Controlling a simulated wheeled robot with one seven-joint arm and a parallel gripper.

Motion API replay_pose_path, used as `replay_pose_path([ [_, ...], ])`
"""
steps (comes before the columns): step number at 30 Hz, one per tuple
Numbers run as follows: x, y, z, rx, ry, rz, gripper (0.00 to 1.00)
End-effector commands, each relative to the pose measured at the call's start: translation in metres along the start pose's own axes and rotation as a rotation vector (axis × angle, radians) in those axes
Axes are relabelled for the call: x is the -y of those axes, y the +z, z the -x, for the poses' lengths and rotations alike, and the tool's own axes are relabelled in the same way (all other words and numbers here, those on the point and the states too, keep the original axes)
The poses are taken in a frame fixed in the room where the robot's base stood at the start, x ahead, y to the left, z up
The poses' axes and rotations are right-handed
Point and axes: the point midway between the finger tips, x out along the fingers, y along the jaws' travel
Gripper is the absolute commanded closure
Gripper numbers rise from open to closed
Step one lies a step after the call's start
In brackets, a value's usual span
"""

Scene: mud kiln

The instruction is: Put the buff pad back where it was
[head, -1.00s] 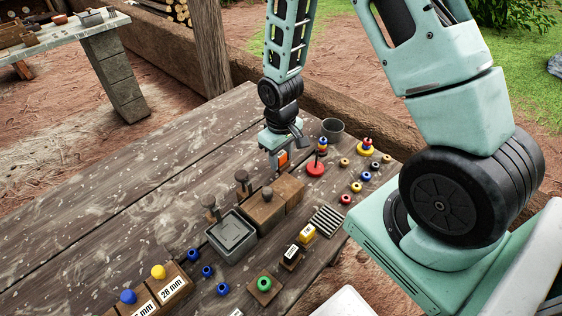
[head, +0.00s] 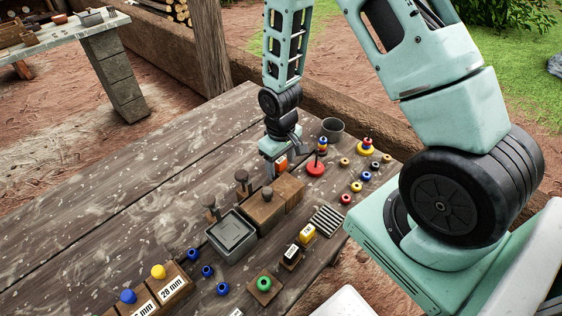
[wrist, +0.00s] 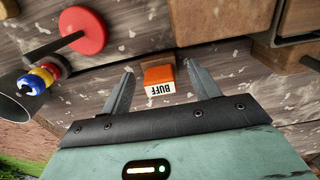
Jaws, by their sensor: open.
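The buff pad (wrist: 158,80) is a small orange block with a white end marked BUFF. In the wrist view it sits between my gripper's (wrist: 162,88) two fingers, with a gap visible on each side. My gripper is open. In the head view the orange pad (head: 282,162) shows beside my gripper (head: 273,172), low over the far part of the table, behind the wooden blocks. My gripper partly hides it there, and I cannot tell whether its underside touches the table.
Wooden blocks (head: 262,214) with dark-knobbed tools and a grey tray (head: 226,246) stand in front of my gripper. A red disc (head: 315,169) with a peg, a grey cup (head: 333,129) and several coloured rings lie to the right. The table's left side is clear.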

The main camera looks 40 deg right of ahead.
Motion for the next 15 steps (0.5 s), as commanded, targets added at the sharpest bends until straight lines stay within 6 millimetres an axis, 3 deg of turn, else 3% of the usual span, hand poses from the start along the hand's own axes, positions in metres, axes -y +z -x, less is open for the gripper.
replay_pose_path([
  [5, -0.001, -0.001, 0.020, -0.005, 0.001, -0.002, 0.39],
  [15, -0.001, -0.002, 0.088, -0.007, 0.001, -0.002, 0.39],
])
